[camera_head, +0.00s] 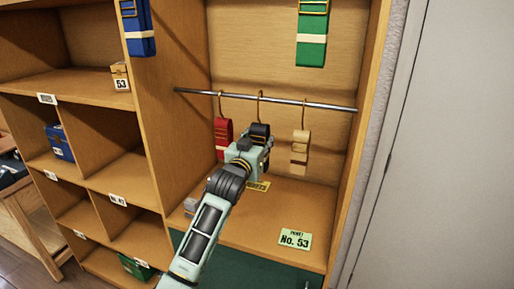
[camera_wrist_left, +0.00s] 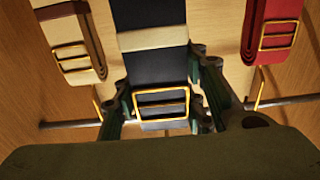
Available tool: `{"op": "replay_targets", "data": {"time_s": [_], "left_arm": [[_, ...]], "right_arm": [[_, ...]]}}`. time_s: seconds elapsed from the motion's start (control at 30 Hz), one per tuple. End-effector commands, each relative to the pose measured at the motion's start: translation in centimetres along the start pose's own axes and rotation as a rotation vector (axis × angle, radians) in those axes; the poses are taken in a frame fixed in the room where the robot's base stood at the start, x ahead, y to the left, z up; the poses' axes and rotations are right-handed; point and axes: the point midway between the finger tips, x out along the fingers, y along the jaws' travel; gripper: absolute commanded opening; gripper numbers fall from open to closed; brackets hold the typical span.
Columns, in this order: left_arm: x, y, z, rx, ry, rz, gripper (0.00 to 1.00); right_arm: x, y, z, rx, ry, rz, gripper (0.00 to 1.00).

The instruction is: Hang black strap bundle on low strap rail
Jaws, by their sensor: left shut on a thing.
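The black strap bundle (camera_head: 260,131) is in the middle of the low strap rail (camera_head: 330,106), with its brass hook at the rail. Whether the hook bears on the rail is too small to tell. My right gripper is not in view.
A red strap bundle (camera_head: 222,132) hangs left of the black one and a tan bundle (camera_head: 299,158) hangs right, both close by. A green bundle (camera_head: 312,45) and a blue bundle (camera_head: 137,30) hang higher. A "No. 53" card (camera_head: 294,239) lies on the shelf below.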

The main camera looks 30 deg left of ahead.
Motion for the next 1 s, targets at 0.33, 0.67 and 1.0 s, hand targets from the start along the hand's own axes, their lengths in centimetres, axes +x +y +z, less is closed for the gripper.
{"op": "replay_targets", "data": {"time_s": [0.33, 0.67, 1.0], "left_arm": [[2.9, 0.0, -0.1, 0.000, 0.005, 0.000, 0.06], [5.5, 0.0, -0.1, 0.001, 0.004, -0.001, 0.06], [7.4, 0.1, 0.9, 0.001, 0.002, 0.000, 0.06]], "right_arm": [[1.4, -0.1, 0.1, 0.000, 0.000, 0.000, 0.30], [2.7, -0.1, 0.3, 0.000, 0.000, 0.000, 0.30], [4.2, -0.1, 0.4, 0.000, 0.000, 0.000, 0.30]]}}
